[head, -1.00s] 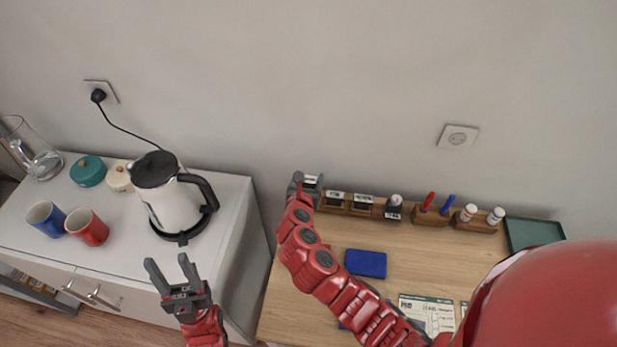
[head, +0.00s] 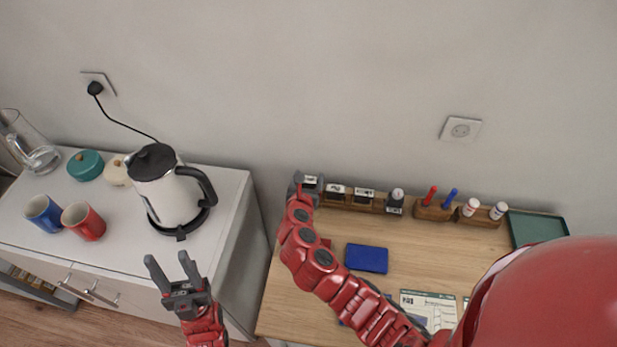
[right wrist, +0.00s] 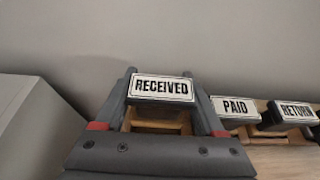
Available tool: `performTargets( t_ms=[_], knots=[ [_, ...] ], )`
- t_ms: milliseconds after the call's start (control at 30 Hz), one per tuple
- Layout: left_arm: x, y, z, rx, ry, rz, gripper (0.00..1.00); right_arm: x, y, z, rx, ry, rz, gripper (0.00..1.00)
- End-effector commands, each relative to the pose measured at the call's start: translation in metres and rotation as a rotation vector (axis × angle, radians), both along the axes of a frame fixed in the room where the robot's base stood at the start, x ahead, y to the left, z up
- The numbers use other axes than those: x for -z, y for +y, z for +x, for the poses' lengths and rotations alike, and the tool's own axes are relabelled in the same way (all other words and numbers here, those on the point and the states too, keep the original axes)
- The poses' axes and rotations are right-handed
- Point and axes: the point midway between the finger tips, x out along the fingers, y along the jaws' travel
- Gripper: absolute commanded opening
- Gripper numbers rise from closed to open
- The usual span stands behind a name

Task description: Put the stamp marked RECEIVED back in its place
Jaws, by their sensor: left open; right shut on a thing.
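The RECEIVED stamp (right wrist: 163,88) has a white label with black letters and sits between the fingers of my right gripper in the right wrist view. My right gripper (head: 306,187) is shut on it at the left end of the wooden rack (head: 350,206) in the head view. A wooden slot part (right wrist: 155,124) shows below the stamp between the fingers. I cannot tell whether the stamp touches the rack. The PAID stamp (right wrist: 235,107) and RETURN stamp (right wrist: 296,112) stand to its right. My left gripper (head: 171,267) is open and empty in front of the white cabinet.
A blue pad (head: 367,258) and paper forms (head: 428,308) lie on the wooden counter. A green tray (head: 537,229) is at right. A kettle (head: 170,195) and mugs stand on the cabinet.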

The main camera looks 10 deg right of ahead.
Motion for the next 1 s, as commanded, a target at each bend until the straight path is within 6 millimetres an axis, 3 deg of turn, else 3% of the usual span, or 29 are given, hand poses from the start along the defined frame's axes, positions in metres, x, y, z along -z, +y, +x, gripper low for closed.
performTargets(
  t_ms=[600, 1000],
  knots=[
    [0.011, 0.0, 0.0, 0.0, 0.0, 0.0, 0.5, 0.019, 0.0, 0.0, 0.001, 0.001, -0.001, 0.0],
    [0.012, 0.0, 0.0, 0.0, 0.0, 0.0, 0.5, 0.021, 0.0, 0.0, 0.0, 0.0, 0.0, 0.0]
  ],
)
